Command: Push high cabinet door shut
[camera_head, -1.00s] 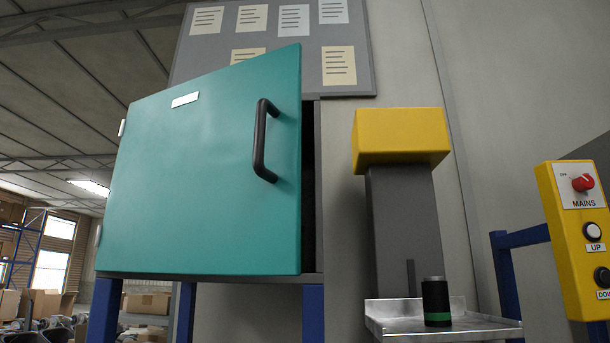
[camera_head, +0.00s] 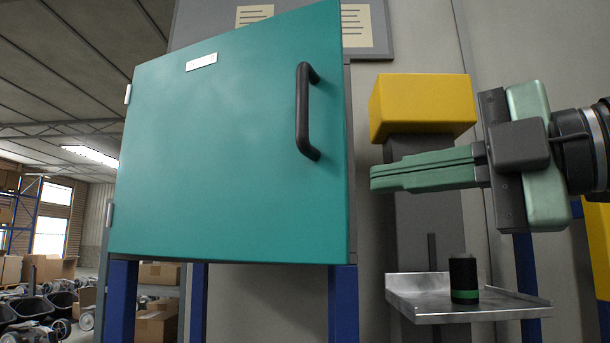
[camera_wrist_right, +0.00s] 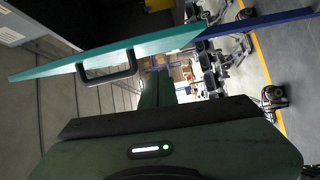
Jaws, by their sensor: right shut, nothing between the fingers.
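The high cabinet door (camera_head: 220,150) is a teal panel with a black bar handle (camera_head: 303,110) near its right edge and hinges on its left edge. It stands ajar, its free right edge out toward me. My right gripper (camera_head: 376,178) is shut and empty, with its green fingers pointing left, just right of the door's free edge and lower than the handle. It appears apart from the door. In the right wrist view the door (camera_wrist_right: 150,47) shows nearly edge-on with its handle (camera_wrist_right: 108,66), beyond my fingers (camera_wrist_right: 155,92). My left gripper is out of view.
Behind my right gripper stands a grey post with a yellow box (camera_head: 422,103) on top. Below is a metal shelf (camera_head: 415,300) holding a black cylinder with a green band (camera_head: 463,278). Blue legs (camera_head: 343,305) carry the cabinet. Notices hang on the wall board (camera_head: 295,12).

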